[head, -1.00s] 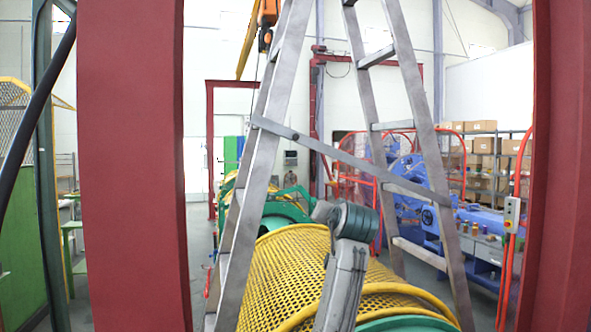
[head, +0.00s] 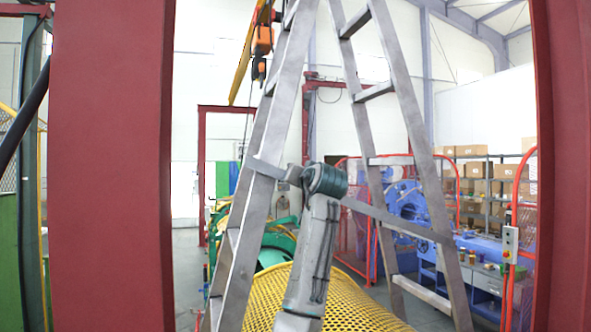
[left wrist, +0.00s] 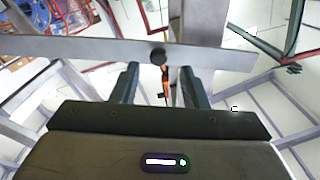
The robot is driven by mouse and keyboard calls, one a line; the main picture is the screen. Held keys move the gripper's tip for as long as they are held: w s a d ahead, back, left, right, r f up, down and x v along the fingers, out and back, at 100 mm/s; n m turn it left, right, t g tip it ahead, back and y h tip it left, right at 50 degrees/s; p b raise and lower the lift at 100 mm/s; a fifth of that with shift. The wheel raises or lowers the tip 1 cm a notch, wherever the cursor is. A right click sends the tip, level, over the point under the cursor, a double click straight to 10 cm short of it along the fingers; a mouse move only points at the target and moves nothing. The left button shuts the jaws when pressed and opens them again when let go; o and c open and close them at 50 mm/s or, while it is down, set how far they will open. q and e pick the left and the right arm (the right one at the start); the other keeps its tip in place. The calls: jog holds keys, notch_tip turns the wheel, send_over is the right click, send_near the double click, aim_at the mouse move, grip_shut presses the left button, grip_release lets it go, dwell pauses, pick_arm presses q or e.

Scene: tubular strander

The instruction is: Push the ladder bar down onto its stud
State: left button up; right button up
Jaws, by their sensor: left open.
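The ladder (head: 405,100) is a grey metal A-frame in front of me. Its flat ladder bar (head: 380,213) runs from the left leg down to the right leg. My left gripper (head: 292,175) is at the bar's left part, and my wrist hides the bar's middle. In the left wrist view the bar (left wrist: 70,50) crosses just beyond the fingertips, with a dark round stud or bolt head (left wrist: 157,56) on it. The left gripper (left wrist: 158,72) is open with nothing between its fingers, roughly centred under that round spot. I cannot tell whether it touches the bar. My right gripper is out of view.
Red posts (head: 110,160) stand close on both sides. A yellow mesh guard (head: 345,305) lies below and behind the ladder. An orange hoist (head: 261,50) hangs behind the left leg. Blue machinery (head: 405,205) and shelves with boxes (head: 480,180) are at the right.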

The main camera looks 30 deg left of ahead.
pick_arm(q)
jog(key=p+x, duration=0.1)
jog(key=x, duration=0.2)
jog(key=shift+f, duration=0.15)
jog(key=shift+w+f, duration=0.1)
grip_shut()
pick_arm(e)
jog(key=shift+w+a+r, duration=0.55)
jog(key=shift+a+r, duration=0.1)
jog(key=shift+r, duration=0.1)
